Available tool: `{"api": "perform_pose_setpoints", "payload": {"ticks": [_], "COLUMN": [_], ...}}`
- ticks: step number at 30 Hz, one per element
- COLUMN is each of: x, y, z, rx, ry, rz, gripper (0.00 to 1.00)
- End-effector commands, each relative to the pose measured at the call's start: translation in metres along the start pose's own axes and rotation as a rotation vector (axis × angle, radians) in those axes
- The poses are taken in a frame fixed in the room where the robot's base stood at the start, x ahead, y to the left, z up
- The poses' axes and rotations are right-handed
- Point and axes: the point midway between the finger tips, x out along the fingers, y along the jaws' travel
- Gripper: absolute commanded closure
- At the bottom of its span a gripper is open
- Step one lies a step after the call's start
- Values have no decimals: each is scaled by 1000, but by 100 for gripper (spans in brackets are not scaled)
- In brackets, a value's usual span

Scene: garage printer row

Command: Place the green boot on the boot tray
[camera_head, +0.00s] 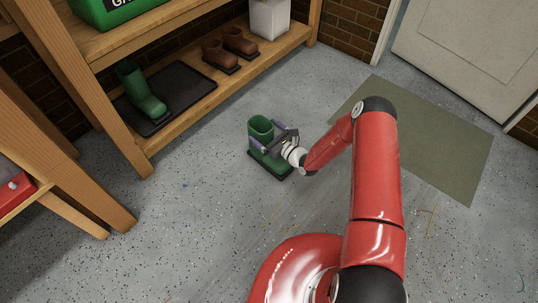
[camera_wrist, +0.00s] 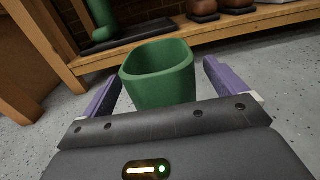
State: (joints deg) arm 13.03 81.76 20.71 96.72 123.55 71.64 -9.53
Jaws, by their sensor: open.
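A green boot (camera_head: 262,128) stands upright on the speckled floor in the head view. Its open top (camera_wrist: 158,72) shows between my gripper's fingers in the wrist view. My gripper (camera_head: 268,144) is open, with one purple finger on each side of the boot's shaft; I cannot tell whether either finger touches it. A second green boot (camera_head: 144,97) stands on the black boot tray (camera_head: 195,88) on the low wooden shelf. The right part of the tray is bare. The lower part of the floor boot is hidden by my gripper in the wrist view.
Brown boots (camera_head: 221,57) and a white bin (camera_head: 270,18) stand on the shelf right of the tray. Wooden posts (camera_head: 100,110) frame the shelf's left end. A green mat (camera_head: 440,150) lies right of my arm. The floor between boot and shelf is clear.

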Motion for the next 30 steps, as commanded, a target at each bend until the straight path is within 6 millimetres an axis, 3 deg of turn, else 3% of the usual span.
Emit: {"api": "perform_pose_setpoints", "payload": {"ticks": [8,27,30], "x": [3,3,3], "y": [0,0,0], "z": [0,1,1], "rx": [1,0,0], "ry": [0,-2,-2], "rz": [0,1,1], "gripper": [5,88,88]}}
